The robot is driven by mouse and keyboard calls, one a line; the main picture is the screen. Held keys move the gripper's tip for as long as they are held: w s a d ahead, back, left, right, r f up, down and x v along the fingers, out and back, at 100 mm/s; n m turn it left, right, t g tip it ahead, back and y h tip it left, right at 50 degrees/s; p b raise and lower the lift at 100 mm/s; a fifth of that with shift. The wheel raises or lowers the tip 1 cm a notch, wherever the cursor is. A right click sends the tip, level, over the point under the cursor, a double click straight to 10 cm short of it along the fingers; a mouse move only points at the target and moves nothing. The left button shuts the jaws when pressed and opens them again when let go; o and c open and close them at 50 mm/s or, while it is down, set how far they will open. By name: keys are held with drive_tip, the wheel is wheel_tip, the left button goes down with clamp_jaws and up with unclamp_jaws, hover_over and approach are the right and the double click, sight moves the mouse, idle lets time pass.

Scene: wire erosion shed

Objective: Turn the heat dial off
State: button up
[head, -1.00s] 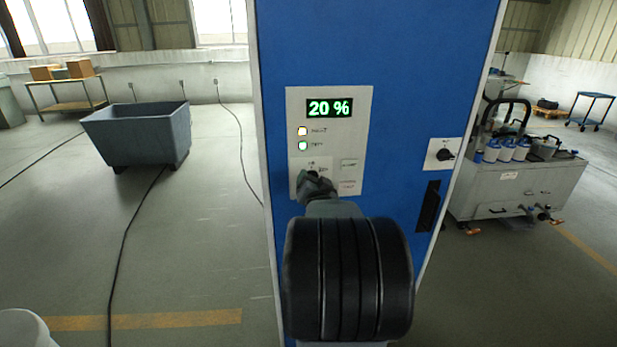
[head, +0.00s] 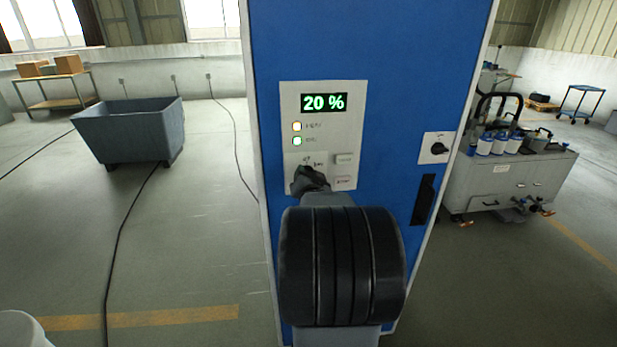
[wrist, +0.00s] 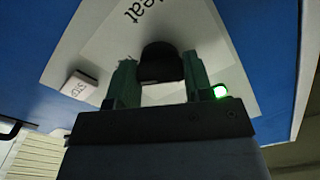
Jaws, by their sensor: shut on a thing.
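The heat dial (wrist: 161,60) is a dark round knob on the pale control panel (head: 362,110) of a blue cabinet. In the wrist view it sits between the two green fingers of my gripper (wrist: 160,78), which is shut on it. Part of a "Heat" label shows beside it. In the head view my gripper (head: 309,180) is at the lower left of the panel and hides the dial. Its pointer cannot be made out. The display (head: 324,103) reads 20 % in green. A yellowish lamp (head: 297,126) and a green lamp (head: 297,141) are lit.
Two small buttons (head: 344,159) sit right of the dial. A black rotary switch (head: 438,148) and a dark handle (head: 424,200) are further right on the cabinet. A grey bin (head: 130,133) stands left and a grey unit with canisters (head: 510,185) right. Floor at left is mostly clear.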

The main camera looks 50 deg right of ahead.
drive_tip(key=shift+b, duration=0.3)
drive_tip(key=n+b, duration=1.9)
drive_tip(key=n, duration=0.4)
drive_tip(key=shift+n, duration=0.3)
drive_tip(key=shift+r+n, duration=0.1)
drive_tip(key=shift+n, duration=0.2)
drive_tip(key=o, duration=0.9)
